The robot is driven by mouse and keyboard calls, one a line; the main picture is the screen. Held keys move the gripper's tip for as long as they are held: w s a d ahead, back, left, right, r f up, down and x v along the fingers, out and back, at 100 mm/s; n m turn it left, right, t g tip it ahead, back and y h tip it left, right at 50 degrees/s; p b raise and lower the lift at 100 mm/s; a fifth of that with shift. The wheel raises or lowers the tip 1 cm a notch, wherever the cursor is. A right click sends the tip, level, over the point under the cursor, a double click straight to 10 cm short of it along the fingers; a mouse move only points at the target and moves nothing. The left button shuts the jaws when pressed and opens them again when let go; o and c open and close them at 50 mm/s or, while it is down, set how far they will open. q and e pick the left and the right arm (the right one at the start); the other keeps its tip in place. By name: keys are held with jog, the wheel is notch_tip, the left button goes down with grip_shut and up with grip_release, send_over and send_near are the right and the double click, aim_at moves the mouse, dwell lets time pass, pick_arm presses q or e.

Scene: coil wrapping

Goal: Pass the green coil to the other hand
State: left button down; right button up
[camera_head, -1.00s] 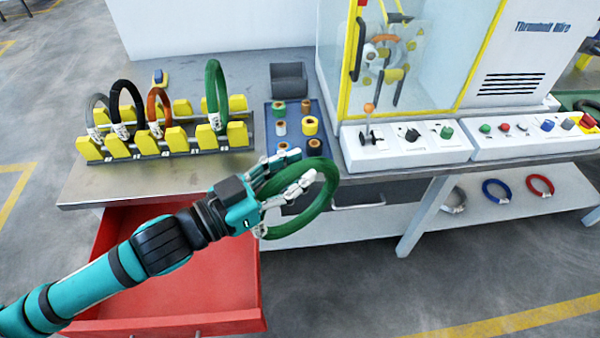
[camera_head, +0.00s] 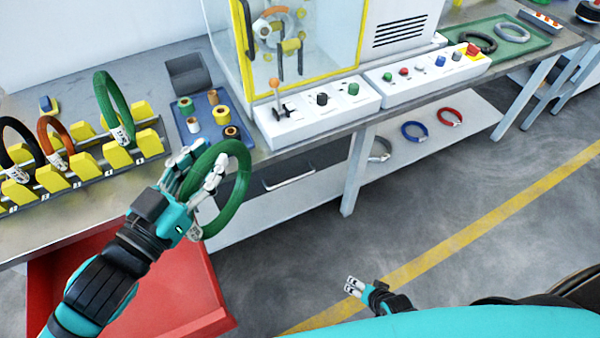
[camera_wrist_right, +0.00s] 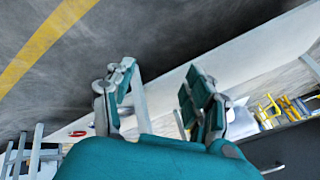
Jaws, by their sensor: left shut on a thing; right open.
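A green coil (camera_head: 240,186) with a white tag is held up in front of the bench in the head view. My left gripper (camera_head: 206,168) is shut on the coil at its left side; the fingers hide part of the ring. My right gripper (camera_head: 354,286) is low over the floor, to the right of the coil and well apart from it. In the right wrist view its two fingers (camera_wrist_right: 160,95) are spread with nothing between them. The coil cannot be made out in the right wrist view.
A yellow rack (camera_head: 118,152) holds black, orange and another green coil (camera_head: 112,98). A blue tray (camera_head: 190,128) with spools lies beside it. An open red drawer (camera_head: 160,290) is below. A machine with a control panel (camera_head: 310,118) stands behind. Blue and red coils lie on the lower shelf (camera_head: 400,150).

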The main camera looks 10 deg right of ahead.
pick_arm(q)
jog(key=shift+r, duration=0.1)
pick_arm(e)
jog(key=w+a+r+m+t+y, duration=0.25)
jog(key=w+r+m, duration=0.25)
jog(key=w+r, duration=0.65)
jog(key=m+t+y, duration=0.4)
jog(key=m+y, duration=0.6)
send_near(244, 150)
jog(key=shift+h, duration=0.25)
jog(key=x, duration=1)
jog(key=shift+w+a+r, duration=0.1)
jog(key=shift+a, duration=0.25)
jog(key=shift+c, duration=0.4)
grip_shut()
pick_arm(q)
jog(key=c, duration=1)
grip_release()
pick_arm(e)
jog(key=shift+r+g, duration=0.1)
jog(key=shift+g, duration=0.15)
